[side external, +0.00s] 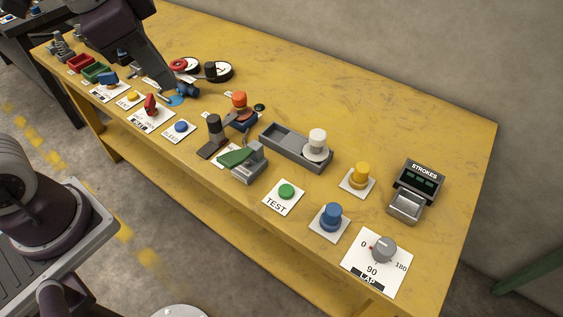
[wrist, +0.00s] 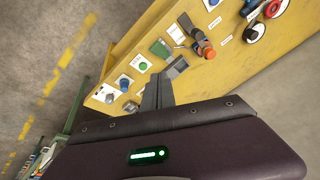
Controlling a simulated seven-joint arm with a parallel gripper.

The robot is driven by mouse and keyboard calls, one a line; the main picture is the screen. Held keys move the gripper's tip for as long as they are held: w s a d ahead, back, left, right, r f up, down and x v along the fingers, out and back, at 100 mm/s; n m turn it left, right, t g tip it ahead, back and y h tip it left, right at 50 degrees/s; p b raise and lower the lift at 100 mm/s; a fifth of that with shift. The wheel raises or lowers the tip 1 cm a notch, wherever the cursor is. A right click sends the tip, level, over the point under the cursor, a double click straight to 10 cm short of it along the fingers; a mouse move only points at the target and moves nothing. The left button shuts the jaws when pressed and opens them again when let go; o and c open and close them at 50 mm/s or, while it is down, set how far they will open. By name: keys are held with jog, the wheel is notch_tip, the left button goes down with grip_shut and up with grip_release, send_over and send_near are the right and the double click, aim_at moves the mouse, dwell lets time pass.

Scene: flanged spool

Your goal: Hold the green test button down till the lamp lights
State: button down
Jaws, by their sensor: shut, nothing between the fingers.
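The green test button (side external: 286,191) sits on a white plate marked TEST near the front edge of the bench. It also shows in the wrist view (wrist: 143,66), up and left of my fingers. My gripper (wrist: 163,78) is shut and empty. In the side view my arm reaches down over the far left part of the bench, well away from the button; its fingertips are hard to make out there. I cannot tell for sure which fixture is the lamp. A white-domed piece (side external: 317,143) stands behind the button, with no visible glow.
A blue knob (side external: 332,215), a grey LAP dial (side external: 383,249), a yellow knob (side external: 361,173) and a STROKES counter (side external: 416,190) stand right of the button. A green-flapped fixture (side external: 242,160) and an orange-topped piece (side external: 239,101) are to its left. The bench's back right is clear.

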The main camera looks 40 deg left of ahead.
jog(key=w+d+f+m+g, duration=0.2)
jog(key=w+d+f+m, duration=0.55)
jog(key=w, duration=0.25)
jog(key=m+g, duration=0.2)
jog(key=m, duration=0.3)
send_over(287, 189)
notch_tip(287, 189, down, 10)
jog(key=shift+n, duration=0.25)
notch_tip(287, 189, down, 14)
jog(key=shift+r, duration=0.1)
